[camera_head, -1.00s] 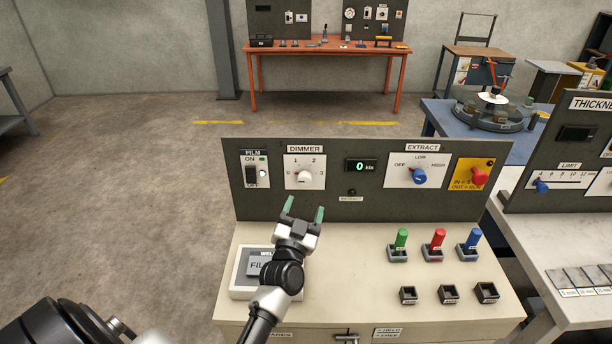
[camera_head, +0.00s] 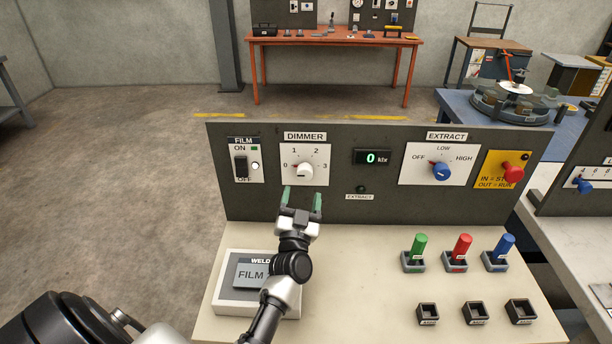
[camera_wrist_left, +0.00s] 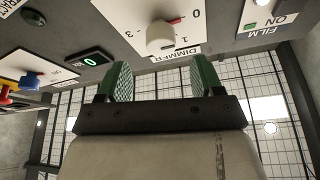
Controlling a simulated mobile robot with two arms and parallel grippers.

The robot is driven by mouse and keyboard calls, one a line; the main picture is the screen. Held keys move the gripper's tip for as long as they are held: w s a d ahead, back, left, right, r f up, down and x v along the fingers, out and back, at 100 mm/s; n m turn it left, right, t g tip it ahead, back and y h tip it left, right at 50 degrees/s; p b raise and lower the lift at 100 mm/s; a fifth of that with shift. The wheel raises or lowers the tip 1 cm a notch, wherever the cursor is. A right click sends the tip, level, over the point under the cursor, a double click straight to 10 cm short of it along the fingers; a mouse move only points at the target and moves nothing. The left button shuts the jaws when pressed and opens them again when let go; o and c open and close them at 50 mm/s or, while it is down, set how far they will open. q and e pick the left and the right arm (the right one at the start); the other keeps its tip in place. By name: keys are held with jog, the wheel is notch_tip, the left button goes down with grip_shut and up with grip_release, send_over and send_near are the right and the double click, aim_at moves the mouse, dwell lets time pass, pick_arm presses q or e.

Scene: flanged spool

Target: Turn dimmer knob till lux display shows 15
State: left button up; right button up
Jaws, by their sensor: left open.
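The dimmer knob (camera_head: 304,170) is a white knob on a white plate marked 0 to 3, on the dark upright panel. Its red pointer mark is at the left, by the 0. The knob also shows in the left wrist view (camera_wrist_left: 162,38), upside down and just beyond the fingers. The lux display (camera_head: 372,158) reads a green 0. My left gripper (camera_head: 302,203) is open and empty, its green fingertips just below and in front of the knob, apart from it. It also shows in the left wrist view (camera_wrist_left: 163,82). My right gripper is not in view.
The film switch (camera_head: 241,167) is left of the dimmer. The extract knob (camera_head: 441,172) and a red knob on a yellow plate (camera_head: 513,173) are to the right. Green, red and blue pegs (camera_head: 462,247) stand on the bench. A welding film box (camera_head: 232,300) lies under my left arm.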

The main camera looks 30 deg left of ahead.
aim_at(305, 175)
pick_arm(q)
jog(key=p+x, duration=0.1)
jog(key=x, duration=0.6)
jog(key=shift+s+r, duration=0.1)
jog(key=shift+r, duration=0.05)
jog(key=shift+c, duration=0.2)
